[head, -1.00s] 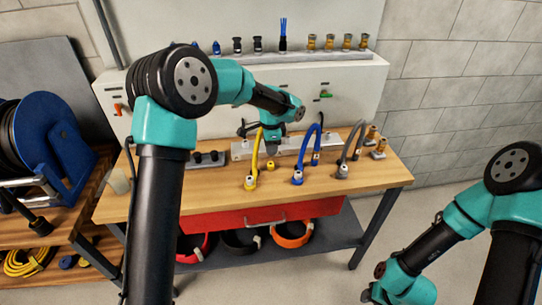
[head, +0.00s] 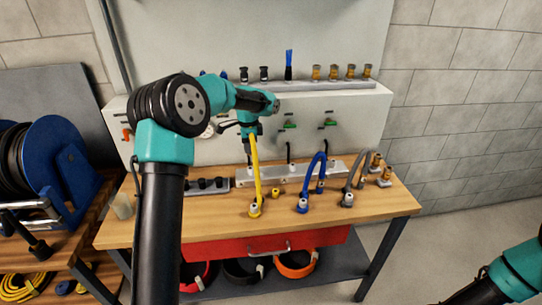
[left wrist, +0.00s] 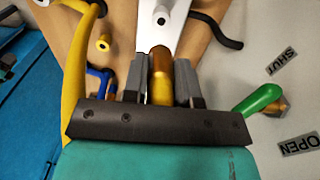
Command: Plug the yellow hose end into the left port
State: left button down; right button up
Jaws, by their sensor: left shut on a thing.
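My left gripper (head: 248,152) is raised above the back of the wooden bench. In the left wrist view its two grey fingers (left wrist: 161,85) are shut on the brass hose end (left wrist: 162,78). The yellow hose (head: 257,175) rises from a fitting at the bench's front to this gripper; it also shows along the left of the left wrist view (left wrist: 72,75). The pale port block (head: 288,178) lies on the bench below. A white port (left wrist: 161,15) shows beyond the brass end, apart from it. I cannot tell which port it is. My right gripper is out of view.
A blue hose (head: 308,175) and a grey hose (head: 355,178) arch just right of the yellow one. A small yellow fitting (head: 276,194) stands nearby. Green valve handles (head: 289,125) are on the panel behind. The bench front (head: 225,227) is clear.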

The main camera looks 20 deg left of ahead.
pick_arm(q)
jog(key=shift+a+f, duration=0.1)
jog(key=shift+a, duration=0.05)
dwell(0.3)
jog(key=shift+f, duration=2.75)
jog(key=shift+f, duration=0.55)
jog(key=c, duration=0.8)
grip_release()
notch_tip(320, 180, up, 18)
jog(key=shift+f, duration=0.25)
jog(key=shift+f, duration=0.1)
